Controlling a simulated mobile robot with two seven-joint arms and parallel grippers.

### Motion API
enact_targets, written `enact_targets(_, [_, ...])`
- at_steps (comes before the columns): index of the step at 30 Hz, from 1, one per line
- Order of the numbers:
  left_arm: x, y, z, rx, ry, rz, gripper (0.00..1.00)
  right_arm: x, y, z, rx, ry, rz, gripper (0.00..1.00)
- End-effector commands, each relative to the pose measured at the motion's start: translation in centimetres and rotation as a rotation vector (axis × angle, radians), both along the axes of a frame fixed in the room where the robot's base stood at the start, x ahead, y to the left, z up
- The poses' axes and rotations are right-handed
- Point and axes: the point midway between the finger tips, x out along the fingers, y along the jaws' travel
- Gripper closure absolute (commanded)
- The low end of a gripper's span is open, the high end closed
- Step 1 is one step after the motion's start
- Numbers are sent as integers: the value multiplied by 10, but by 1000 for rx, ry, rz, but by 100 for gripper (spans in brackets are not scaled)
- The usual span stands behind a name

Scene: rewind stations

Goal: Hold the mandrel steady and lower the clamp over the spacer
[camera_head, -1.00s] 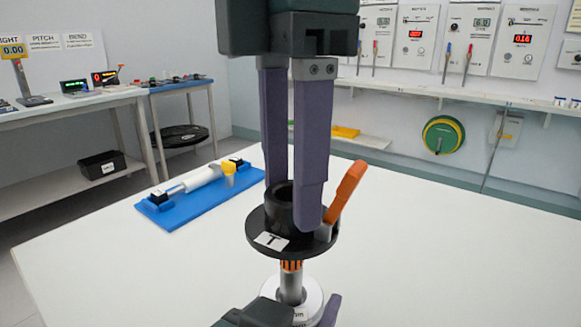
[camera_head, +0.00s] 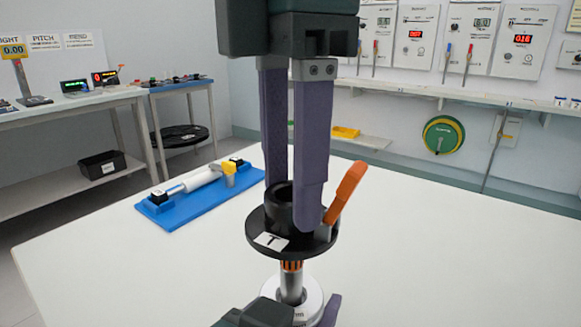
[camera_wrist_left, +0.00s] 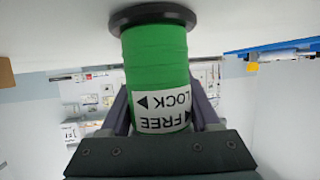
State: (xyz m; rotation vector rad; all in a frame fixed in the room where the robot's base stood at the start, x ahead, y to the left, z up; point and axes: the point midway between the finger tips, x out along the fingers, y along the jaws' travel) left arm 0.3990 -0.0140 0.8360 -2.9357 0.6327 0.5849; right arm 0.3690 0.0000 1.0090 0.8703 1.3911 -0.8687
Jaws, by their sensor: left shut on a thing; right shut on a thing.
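My right gripper (camera_head: 290,205), the upper one, is shut on the black clamp (camera_head: 258,236), a collar on a round flange with a white T label and an orange lever (camera_head: 347,190). Below the flange, the mandrel shows an orange ribbed part (camera_head: 291,266) and a bare steel shaft (camera_head: 291,290). I cannot tell whether the mandrel's tip is inside the clamp. A pale ring with lettering, seemingly the spacer (camera_head: 312,304), sits around the shaft, apart from the clamp. In the left wrist view, my left gripper (camera_wrist_left: 160,105) is shut on a green handle (camera_wrist_left: 155,65) marked LOCK and FREE.
The white table (camera_head: 440,250) is largely clear around the mandrel. A blue board (camera_head: 203,200) with a white cylinder lies on its far left. A side bench (camera_head: 60,110) with displays stands at left. Instruments and a green reel (camera_head: 443,134) are along the back wall.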

Motion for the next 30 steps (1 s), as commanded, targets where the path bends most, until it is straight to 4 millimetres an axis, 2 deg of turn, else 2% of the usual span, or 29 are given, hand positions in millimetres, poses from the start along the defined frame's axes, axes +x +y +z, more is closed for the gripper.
enact_targets(30, [0,0,1,-1,-3,0,100,0,0,-25,0,0,0,100])
